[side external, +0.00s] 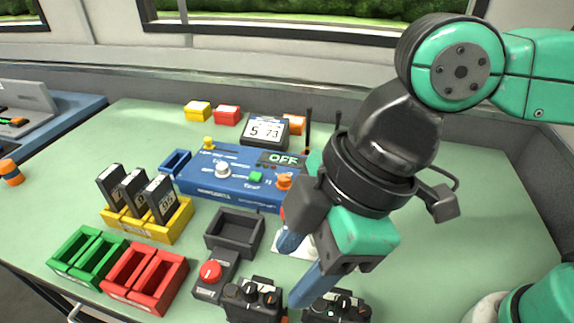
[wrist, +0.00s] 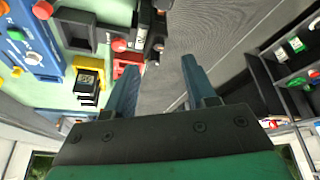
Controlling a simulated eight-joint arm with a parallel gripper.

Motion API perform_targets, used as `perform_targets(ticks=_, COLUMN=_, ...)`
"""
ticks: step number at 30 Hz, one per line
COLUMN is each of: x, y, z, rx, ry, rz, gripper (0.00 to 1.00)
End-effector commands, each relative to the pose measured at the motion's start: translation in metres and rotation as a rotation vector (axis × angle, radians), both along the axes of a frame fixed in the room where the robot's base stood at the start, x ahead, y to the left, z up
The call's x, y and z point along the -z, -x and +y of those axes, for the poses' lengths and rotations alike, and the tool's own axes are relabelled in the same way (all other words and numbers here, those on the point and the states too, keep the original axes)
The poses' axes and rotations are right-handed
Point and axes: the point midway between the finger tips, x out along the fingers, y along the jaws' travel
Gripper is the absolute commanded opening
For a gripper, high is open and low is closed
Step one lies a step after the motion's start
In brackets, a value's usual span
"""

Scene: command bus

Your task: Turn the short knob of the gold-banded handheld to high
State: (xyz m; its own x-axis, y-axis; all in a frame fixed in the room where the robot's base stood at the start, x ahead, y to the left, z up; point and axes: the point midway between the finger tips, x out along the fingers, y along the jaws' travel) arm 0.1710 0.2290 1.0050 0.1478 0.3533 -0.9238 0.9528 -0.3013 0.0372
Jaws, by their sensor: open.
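Two black handhelds with small knobs on top stand at the front edge in the side view, a left one (side external: 252,302) and a right one (side external: 337,308). I cannot make out a gold band on either, nor which knob is short or where it points. My gripper (side external: 291,274) has blue fingers, open and empty, pointing down just above and behind the two handhelds. In the wrist view the open gripper (wrist: 157,70) shows nothing between its fingertips but a dark grey surface. Black device parts lie near the top, beside the left finger; I cannot identify them.
A blue console (side external: 232,176) reading OFF stands behind. A red-button box (side external: 212,275) and an empty dark tray (side external: 235,233) lie left of my gripper. Green bins (side external: 88,256), red bins (side external: 145,278) and a yellow rack (side external: 150,222) holding black modules are further left.

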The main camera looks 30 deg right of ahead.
Motion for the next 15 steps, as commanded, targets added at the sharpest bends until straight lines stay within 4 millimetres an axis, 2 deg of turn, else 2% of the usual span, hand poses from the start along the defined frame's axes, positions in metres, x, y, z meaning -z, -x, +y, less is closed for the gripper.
perform_targets(ticks=9, x=0.033, y=-0.006, z=0.012, rx=0.004, ry=-0.001, rz=-0.001, gripper=0.5)
perform_targets(ticks=15, x=0.045, y=-0.008, z=0.016, rx=0.007, ry=-0.001, rz=-0.001, gripper=0.5)
